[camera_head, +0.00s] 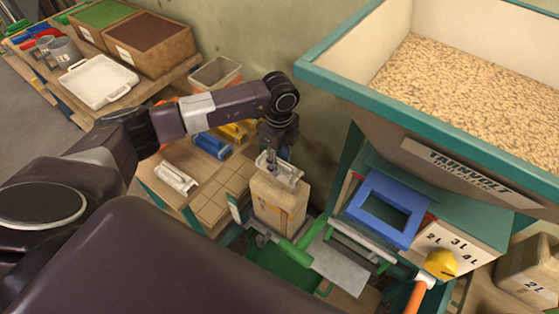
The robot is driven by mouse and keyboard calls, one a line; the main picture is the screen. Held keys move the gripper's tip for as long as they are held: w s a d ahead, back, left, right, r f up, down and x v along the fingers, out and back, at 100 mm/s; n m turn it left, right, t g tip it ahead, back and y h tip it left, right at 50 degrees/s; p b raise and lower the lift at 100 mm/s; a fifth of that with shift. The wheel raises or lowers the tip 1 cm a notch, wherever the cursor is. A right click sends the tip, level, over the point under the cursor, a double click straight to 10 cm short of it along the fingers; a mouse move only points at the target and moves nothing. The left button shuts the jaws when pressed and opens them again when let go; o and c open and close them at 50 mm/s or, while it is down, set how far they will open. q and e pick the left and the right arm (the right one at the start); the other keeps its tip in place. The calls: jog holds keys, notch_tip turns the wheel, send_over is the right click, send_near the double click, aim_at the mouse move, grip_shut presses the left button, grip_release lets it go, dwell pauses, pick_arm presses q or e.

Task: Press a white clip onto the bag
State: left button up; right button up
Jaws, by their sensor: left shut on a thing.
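A tan paper bag (277,201) stands upright beside the hopper frame, with green bars close to its base. A white clip (285,172) is at the top of the bag. My left gripper (273,162) points down over the bag's top and is shut on the white clip. The fingertips are small here, and I cannot tell whether the clip is fully seated on the bag. Another white clip (177,179) lies on the wooden table to the left. My right gripper is not in view.
A large hopper (433,132) of grain stands at the right, with a blue frame (387,211) and a yellow knob (441,264) below it. A white tray (98,81) and wooden boxes (148,42) are at the back left. Blue and yellow clips (212,145) lie behind my arm.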

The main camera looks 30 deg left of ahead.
pick_arm(q)
jog(key=shift+f+b, duration=0.75)
jog(key=shift+f, duration=0.4)
dwell(0.6)
jog(key=o, duration=1.2)
jog(key=shift+r, duration=0.15)
notch_tip(320, 180, up, 12)
jog(key=shift+f, duration=0.15)
